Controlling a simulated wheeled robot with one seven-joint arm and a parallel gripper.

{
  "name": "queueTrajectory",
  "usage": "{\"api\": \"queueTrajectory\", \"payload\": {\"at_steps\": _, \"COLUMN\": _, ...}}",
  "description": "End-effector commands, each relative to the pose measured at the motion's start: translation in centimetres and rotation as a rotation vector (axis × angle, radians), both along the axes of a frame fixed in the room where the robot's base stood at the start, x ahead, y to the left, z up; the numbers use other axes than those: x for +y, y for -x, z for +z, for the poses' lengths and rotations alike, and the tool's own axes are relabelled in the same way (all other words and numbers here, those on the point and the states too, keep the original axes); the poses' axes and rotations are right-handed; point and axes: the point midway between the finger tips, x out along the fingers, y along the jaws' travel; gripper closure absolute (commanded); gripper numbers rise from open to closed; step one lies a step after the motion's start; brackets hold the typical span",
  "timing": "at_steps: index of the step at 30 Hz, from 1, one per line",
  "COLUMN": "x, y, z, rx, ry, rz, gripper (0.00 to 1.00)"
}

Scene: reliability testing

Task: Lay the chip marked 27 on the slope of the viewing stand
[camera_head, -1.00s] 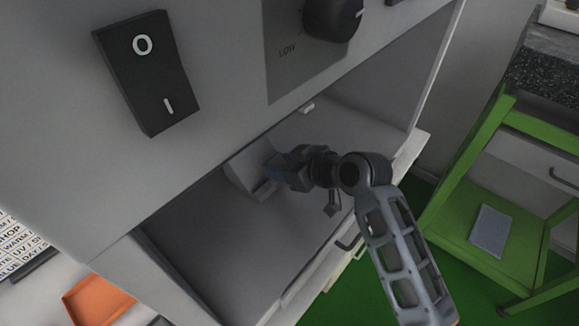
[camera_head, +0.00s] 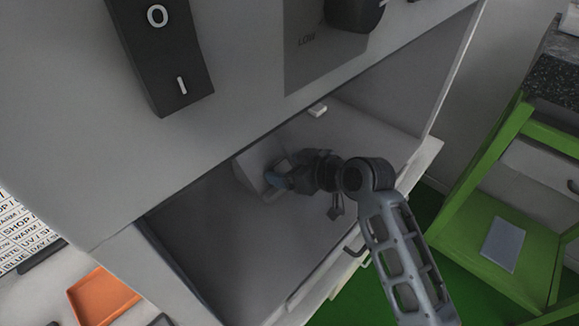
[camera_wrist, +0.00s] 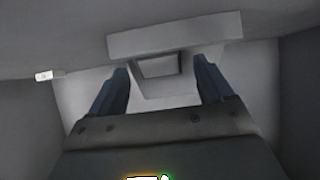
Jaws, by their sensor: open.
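The viewing stand is a pale grey wedge (camera_head: 250,167) inside the open bay; in the wrist view its slope (camera_wrist: 187,88) faces me, with a raised bar (camera_wrist: 174,35) across the top of the picture. A small grey square with a dark edge (camera_wrist: 158,66) lies against the slope below the bar. It looks like the chip, but I cannot read any number on it. My gripper (camera_wrist: 163,80) is open, with one blue finger on each side of the square and a gap visible at both sides. In the head view my gripper (camera_head: 275,178) is at the stand and hides part of it.
A small white block (camera_head: 318,110) lies deeper in the bay, also seen in the wrist view (camera_wrist: 43,75). The bay's ceiling and side walls are close around my arm. Outside are an orange tray (camera_head: 104,296) at lower left and a green stool (camera_head: 490,245) at right.

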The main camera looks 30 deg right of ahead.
Motion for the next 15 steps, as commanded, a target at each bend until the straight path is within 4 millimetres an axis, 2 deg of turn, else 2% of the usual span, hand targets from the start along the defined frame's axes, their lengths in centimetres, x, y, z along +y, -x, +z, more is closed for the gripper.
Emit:
{"api": "queueTrajectory", "payload": {"at_steps": 8, "x": 0.0, "y": 0.1, "z": 0.0, "rx": 0.000, "ry": 0.000, "rz": 0.000, "gripper": 0.18}}
{"api": "queueTrajectory", "payload": {"at_steps": 15, "x": -0.8, "y": 2.6, "z": 1.5, "rx": -0.001, "ry": 0.000, "rz": -0.001, "gripper": 0.18}}
